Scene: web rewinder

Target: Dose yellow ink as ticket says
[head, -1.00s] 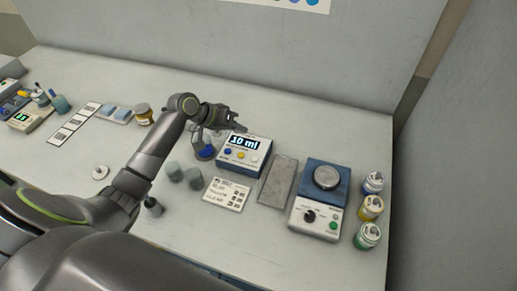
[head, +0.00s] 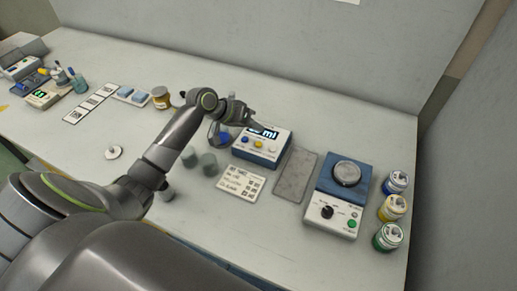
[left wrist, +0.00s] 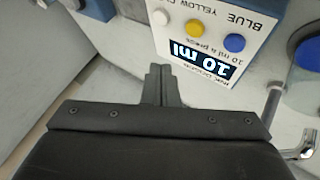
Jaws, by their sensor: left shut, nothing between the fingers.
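The ink dispenser (head: 262,149) is a white and blue box with blue, yellow and white buttons. Its display reads 10 ml in the left wrist view (left wrist: 203,59), where the yellow button (left wrist: 196,28) also shows. My left gripper (head: 260,124) is shut and empty, above the dispenser's back edge, and hides part of the display in the head view. In the left wrist view its fingertips (left wrist: 161,70) point beside the box, apart from the buttons. A glass vessel with blue contents (head: 220,138) stands left of the dispenser. The ticket (head: 242,183) lies in front, its writing too small to read.
A grey slab (head: 296,175) and a blue and white device with a round metal plate (head: 347,173) stand to the right. Ink jars (head: 392,208) line the right edge. A yellow-labelled jar (head: 161,97) is further left.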

